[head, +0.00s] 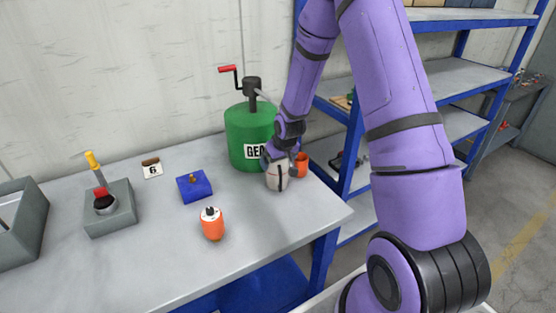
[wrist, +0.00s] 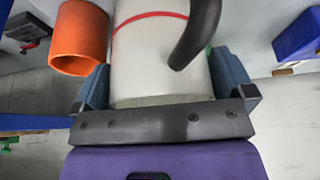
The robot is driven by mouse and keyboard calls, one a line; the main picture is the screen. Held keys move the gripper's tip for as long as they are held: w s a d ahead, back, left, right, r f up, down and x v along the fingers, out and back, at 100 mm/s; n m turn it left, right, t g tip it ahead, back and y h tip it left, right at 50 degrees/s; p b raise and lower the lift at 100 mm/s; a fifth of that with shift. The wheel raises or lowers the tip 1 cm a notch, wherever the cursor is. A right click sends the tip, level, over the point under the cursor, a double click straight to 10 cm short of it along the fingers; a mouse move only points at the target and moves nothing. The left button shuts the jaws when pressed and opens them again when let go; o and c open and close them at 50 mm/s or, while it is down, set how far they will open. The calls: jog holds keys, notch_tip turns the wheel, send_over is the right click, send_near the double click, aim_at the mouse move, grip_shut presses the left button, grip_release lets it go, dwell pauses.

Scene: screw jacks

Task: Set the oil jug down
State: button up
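The oil jug (head: 277,180) is a pale grey-white vessel at the bench's right end, in front of a green drum. In the wrist view the jug (wrist: 140,70) fills the middle, with a red stripe and a black curved handle. My gripper (head: 278,165) has a finger on each side of the jug body; in the wrist view its fingers (wrist: 162,88) look closed against it. In the head view the jug's base looks at or close to the bench top (head: 150,235); I cannot tell whether it touches.
An orange cup (head: 302,163) stands close beside the jug, also large in the wrist view (wrist: 80,38). The green drum (head: 247,128) has a red-handled crank. A blue block (head: 194,187), orange canister (head: 212,224) and grey jack block (head: 110,212) stand left. Blue shelving (head: 358,150) is right.

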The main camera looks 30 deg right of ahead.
jog(key=s+a+r, duration=0.2)
jog(key=s+r, duration=0.3)
jog(key=r, duration=0.4)
jog(key=s+a+r+h, duration=0.1)
jog(key=s+r, duration=0.4)
jog(key=r, duration=0.4)
jog(key=s+a+r, duration=0.2)
jog(key=s+r, duration=0.4)
jog(key=r, duration=0.4)
jog(key=s+a+r, duration=0.2)
jog(key=s+r, duration=0.1)
jog(key=s, duration=0.6)
jog(key=s+a+r+y, duration=0.1)
jog(key=s+r, duration=0.3)
jog(key=s, duration=0.5)
jog(key=shift+s+a+r+t, duration=0.2)
jog(key=shift+a+r+t, duration=0.1)
jog(key=shift+a+t, duration=0.1)
